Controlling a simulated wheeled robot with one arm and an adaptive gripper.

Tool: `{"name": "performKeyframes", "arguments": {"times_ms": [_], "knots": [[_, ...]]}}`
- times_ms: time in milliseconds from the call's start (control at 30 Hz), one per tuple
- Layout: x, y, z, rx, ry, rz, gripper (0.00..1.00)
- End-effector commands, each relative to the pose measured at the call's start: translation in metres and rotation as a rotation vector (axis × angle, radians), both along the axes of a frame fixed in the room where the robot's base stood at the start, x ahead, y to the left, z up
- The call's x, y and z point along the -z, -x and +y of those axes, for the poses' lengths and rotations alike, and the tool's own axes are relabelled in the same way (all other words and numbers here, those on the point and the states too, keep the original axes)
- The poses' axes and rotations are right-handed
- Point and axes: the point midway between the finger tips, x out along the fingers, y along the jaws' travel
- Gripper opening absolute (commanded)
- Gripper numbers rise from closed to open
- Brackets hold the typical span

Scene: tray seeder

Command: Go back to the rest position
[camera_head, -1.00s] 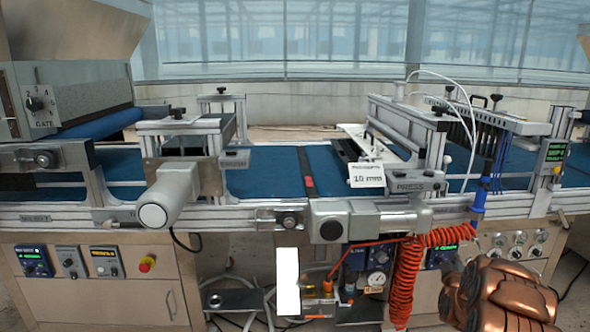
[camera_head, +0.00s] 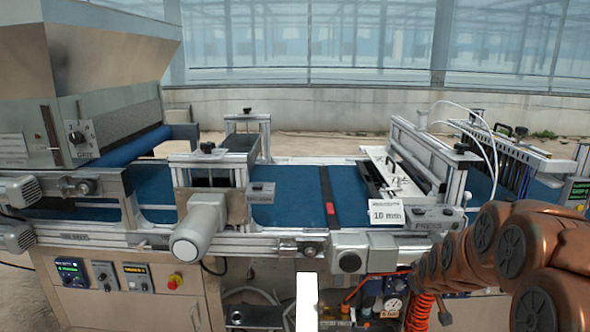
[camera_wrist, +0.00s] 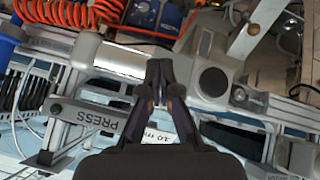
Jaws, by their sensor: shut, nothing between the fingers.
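My gripper (camera_wrist: 160,80) shows in the wrist view, with its two dark fingers together and nothing between them. Behind it in that view are the press section with its "PRESS" label (camera_wrist: 98,118), a grey box, and orange coiled hose (camera_wrist: 70,12), seen upside down. In the head view my copper-coloured arm fills the lower right, in front of the tray seeder's right end. My gripper is not visible in the head view.
The blue conveyor belt (camera_head: 285,195) runs across the seeder. A hopper (camera_head: 95,40) stands at the left, and the press frame (camera_head: 425,155) with a "10 mm" card (camera_head: 387,214) at the right. A control cabinet (camera_head: 130,300) is below.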

Motion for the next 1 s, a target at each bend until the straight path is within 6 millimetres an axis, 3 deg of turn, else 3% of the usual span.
{"name": "performKeyframes", "arguments": {"times_ms": [33,267,500,700,1000], "knots": [[-0.018,0.015,0.012,-0.002,-0.018,0.031,0.00],[-0.054,0.093,0.058,0.020,-0.103,0.210,0.00],[-0.092,0.186,0.095,0.067,-0.163,0.400,0.00],[-0.121,0.271,0.116,0.122,-0.189,0.560,0.00],[-0.160,0.391,0.131,0.223,-0.198,0.780,0.00]]}}
